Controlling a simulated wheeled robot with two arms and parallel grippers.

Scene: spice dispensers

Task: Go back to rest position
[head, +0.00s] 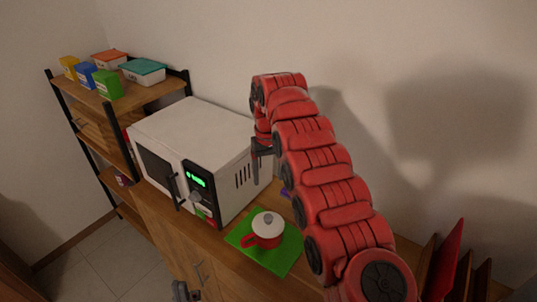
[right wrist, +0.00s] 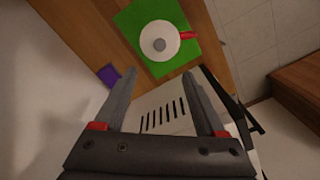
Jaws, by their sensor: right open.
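My right gripper (head: 261,160) is at the end of the red arm, raised beside the right side of the white microwave (head: 190,128). In the right wrist view, the right gripper (right wrist: 161,82) has its fingers spread with nothing held between them. The microwave's vented side shows beyond the fingers there. My left gripper (head: 182,291) is only partly visible at the bottom edge of the head view. Its jaws cannot be made out.
A red pot with a pale lid (head: 267,229) stands on a green mat (head: 287,262) on the wooden counter. A purple item (right wrist: 108,76) lies near the wall. Boxes, including a green one (head: 108,85), sit on the shelf at left.

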